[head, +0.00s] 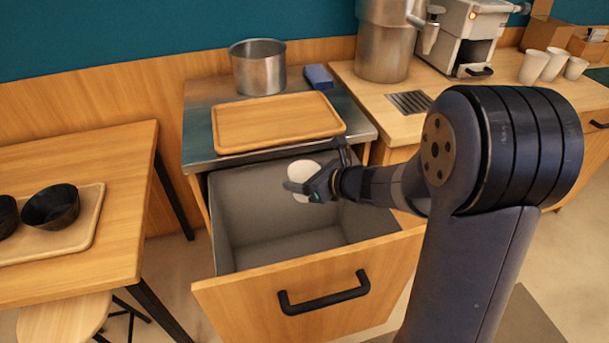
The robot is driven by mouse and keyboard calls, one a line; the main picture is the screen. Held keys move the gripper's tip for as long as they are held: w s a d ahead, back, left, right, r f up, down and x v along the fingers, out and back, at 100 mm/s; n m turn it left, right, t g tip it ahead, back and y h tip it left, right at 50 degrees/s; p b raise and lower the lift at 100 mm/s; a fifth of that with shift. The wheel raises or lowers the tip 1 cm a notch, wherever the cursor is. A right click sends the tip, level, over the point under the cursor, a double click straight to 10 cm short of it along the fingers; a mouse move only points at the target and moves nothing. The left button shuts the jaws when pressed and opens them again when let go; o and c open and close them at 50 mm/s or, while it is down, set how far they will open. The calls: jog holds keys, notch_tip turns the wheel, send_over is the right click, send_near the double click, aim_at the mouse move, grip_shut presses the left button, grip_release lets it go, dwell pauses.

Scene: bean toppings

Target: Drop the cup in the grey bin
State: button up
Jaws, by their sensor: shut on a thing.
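A white cup (303,170) is held in my gripper (303,189), which is shut on it. The fingers cover part of the cup. In the head view the cup appears over the open grey bin (240,215), which sits in a pulled-out wooden drawer (340,305) with a black handle. How high the cup is above the bin cannot be told exactly. The visible part of the bin's inside looks empty; my arm hides its right side.
A metal counter above the drawer holds a wooden tray (275,122), a steel pot (258,68) and a blue cloth or sponge (318,77). A coffee machine (468,38) and several white cups (535,66) stand at the right. A table with dark bowls (52,207) is at left.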

jog(key=o, duration=1.1)
jog(key=p+v, duration=0.1)
jog(key=v, duration=1)
jog(key=shift+p, duration=0.3)
jog(key=shift+a+f, duration=0.1)
jog(key=shift+a, duration=0.05)
jog(key=b+x, duration=0.1)
jog(key=x, duration=1)
jog(key=shift+w+f+b, duration=0.1)
jog(key=shift+b, duration=0.25)
jog(key=r+p, duration=0.2)
jog(key=r, duration=0.1)
jog(key=shift+d+r+p, duration=0.2)
jog(key=shift+p, duration=0.1)
jog(key=shift+r+p, duration=0.75)
jog(key=shift+r, duration=0.2)
